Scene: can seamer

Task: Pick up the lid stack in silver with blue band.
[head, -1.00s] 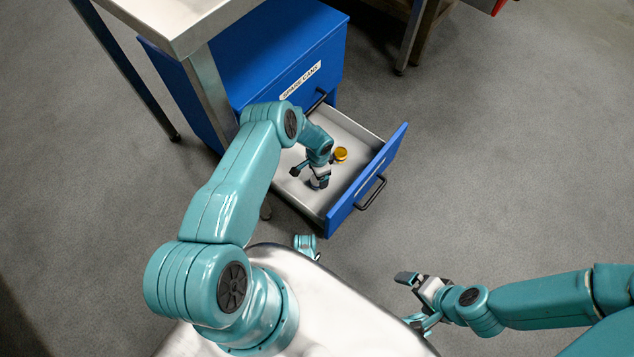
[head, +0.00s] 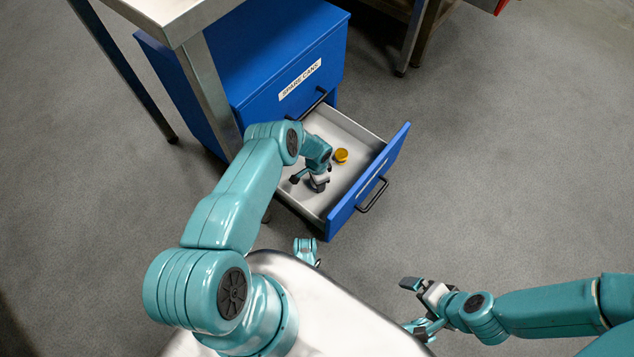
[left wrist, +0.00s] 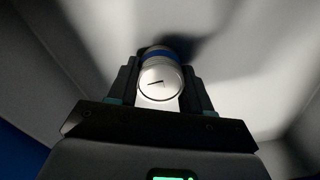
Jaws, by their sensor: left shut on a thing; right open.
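The silver lid stack with a blue band (left wrist: 161,80) shows in the left wrist view, between the two fingers of my left gripper (left wrist: 160,92). My left gripper is shut on it. In the head view my left gripper (head: 318,182) is inside the open drawer (head: 343,130), and the stack is mostly hidden there by the hand. I cannot tell whether the stack touches the drawer floor. My right gripper (head: 418,290) is open and empty, out over the floor at the lower right.
A small yellow-gold round item (head: 341,156) stands in the drawer, right of my left gripper. The drawer belongs to a blue cabinet (head: 265,55) labelled SPARE CANS. Its blue front (head: 370,183) and walls surround the hand. A steel table (head: 165,12) overhangs the cabinet's left side.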

